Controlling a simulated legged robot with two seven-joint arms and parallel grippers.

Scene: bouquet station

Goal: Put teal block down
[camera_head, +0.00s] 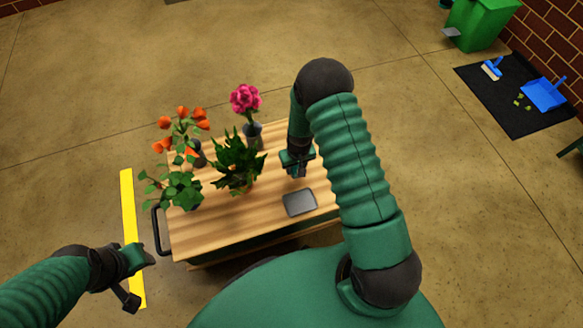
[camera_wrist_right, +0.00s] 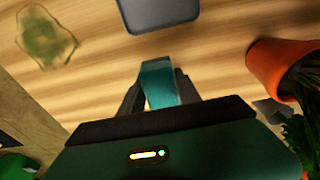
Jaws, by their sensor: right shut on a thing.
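The teal block (camera_wrist_right: 160,84) is between the fingers of my right gripper (camera_wrist_right: 160,100) in the wrist view. My right gripper (camera_head: 297,172) is shut on it, above the wooden table top (camera_head: 222,222). In the head view the gripper hangs just behind the small grey tray (camera_head: 299,203), and I cannot make out the block there. The grey tray's edge (camera_wrist_right: 158,25) also shows at the top of the wrist view, apart from the block. I cannot tell whether the block touches the table. My left gripper (camera_head: 133,278) is open and empty, left of the table.
A leafy plant (camera_head: 238,162) in an orange pot (camera_wrist_right: 268,72) stands close beside my right gripper. A pink flower (camera_head: 245,98), orange flowers (camera_head: 182,128) and another green plant (camera_head: 180,191) stand on the table's left half. A black handle (camera_head: 156,232) sticks out at the left edge.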

